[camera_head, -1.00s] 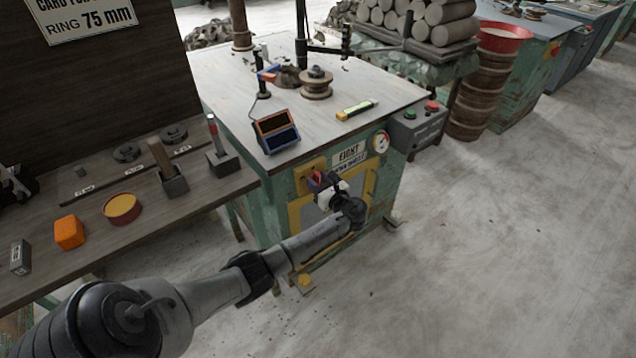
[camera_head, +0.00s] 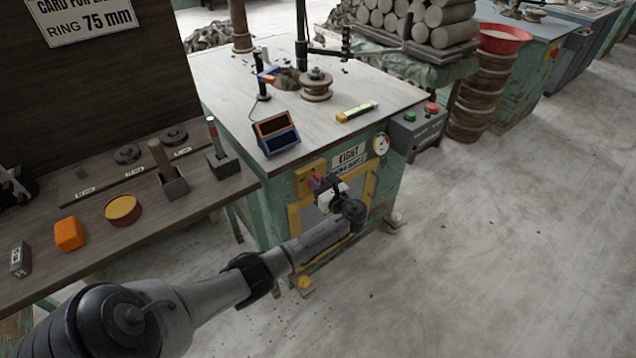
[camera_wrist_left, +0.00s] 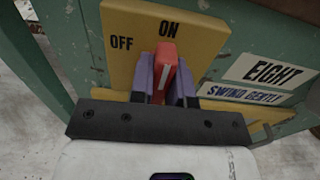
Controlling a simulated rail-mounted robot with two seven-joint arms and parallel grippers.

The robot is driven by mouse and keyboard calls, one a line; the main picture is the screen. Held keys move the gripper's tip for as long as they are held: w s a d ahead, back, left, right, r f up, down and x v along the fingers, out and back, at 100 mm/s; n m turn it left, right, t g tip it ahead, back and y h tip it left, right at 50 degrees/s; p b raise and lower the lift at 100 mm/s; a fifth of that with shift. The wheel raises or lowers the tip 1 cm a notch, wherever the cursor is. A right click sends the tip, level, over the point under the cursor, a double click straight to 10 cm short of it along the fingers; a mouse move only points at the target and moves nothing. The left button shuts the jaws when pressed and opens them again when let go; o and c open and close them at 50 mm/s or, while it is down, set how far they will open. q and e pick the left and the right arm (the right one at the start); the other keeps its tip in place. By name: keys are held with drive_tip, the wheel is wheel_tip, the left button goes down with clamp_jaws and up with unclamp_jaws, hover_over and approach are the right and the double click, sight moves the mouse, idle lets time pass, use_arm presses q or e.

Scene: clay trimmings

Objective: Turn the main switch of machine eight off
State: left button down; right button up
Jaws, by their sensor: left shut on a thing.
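Machine eight (camera_head: 280,212) is a green bench machine with a grey top and a sign reading EIGHT (camera_head: 349,155). Its main switch has a yellow plate (camera_wrist_left: 118,22) marked OFF at left and ON at top. The red switch handle (camera_wrist_left: 166,66) carries a white line and points up towards ON. My left gripper (camera_head: 322,184) is at the machine's front, its two purple fingers (camera_wrist_left: 164,80) shut on the handle, one on each side. The handle's base is hidden by the fingers and the gripper body. My right gripper is out of view.
A second sign (camera_wrist_left: 240,94) reads SWING GENTLY, right of the switch. A round gauge (camera_head: 381,143) and a box with green and red buttons (camera_head: 418,127) are further right. A wooden bench (camera_head: 215,189) with small items stands at left. The floor at right is clear.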

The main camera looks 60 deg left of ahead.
use_arm(q)
drive_tip(key=n+p, duration=0.2)
drive_tip(key=n, duration=0.1)
drive_tip(key=shift+s+r, duration=0.1)
drive_tip(key=shift+s, duration=0.05)
drive_tip(key=n+p, duration=0.1)
drive_tip(key=n, duration=0.2)
drive_tip(key=shift+s, duration=0.15)
drive_tip(key=n, duration=0.2)
drive_tip(key=shift+s+f+n, duration=0.1)
drive_tip(key=shift+f+n, duration=0.2)
drive_tip(key=shift+n, duration=0.1)
drive_tip(key=shift+s+f+n+b, duration=0.15)
drive_tip(key=shift+n+b, duration=0.55)
drive_tip(key=shift+n, duration=1.55)
drive_tip(key=shift+f+n+b, duration=0.25)
drive_tip(key=shift+n+b, duration=0.45)
drive_tip(key=shift+n, duration=1.55)
drive_tip(key=c, duration=1.1)
unclamp_jaws()
drive_tip(key=shift+d, duration=0.15)
